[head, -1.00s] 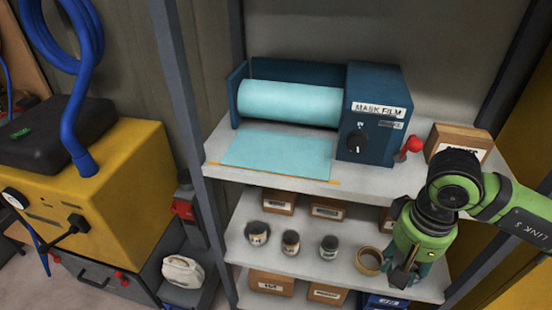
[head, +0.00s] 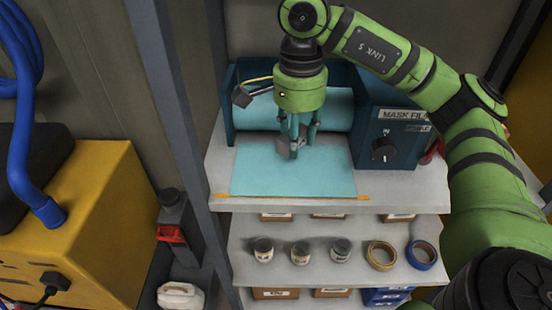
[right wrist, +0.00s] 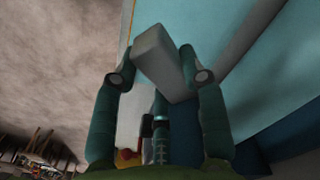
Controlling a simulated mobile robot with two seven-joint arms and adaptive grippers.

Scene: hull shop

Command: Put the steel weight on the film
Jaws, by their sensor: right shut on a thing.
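In the head view my right gripper (head: 297,145) points down over the light blue film sheet (head: 265,178), in front of the film roll (head: 258,108). Only a small part of the weight (head: 284,146) shows there, partly hidden by the fingers. I cannot tell whether it touches the film. My left gripper is not in view.
The mask film dispenser (head: 395,130) stands right of the sheet, on the upper shelf (head: 405,193). An orange strip runs along the shelf's front. Small cans and tape rolls (head: 382,255) stand on the shelf below. A yellow machine (head: 90,205) is at the left.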

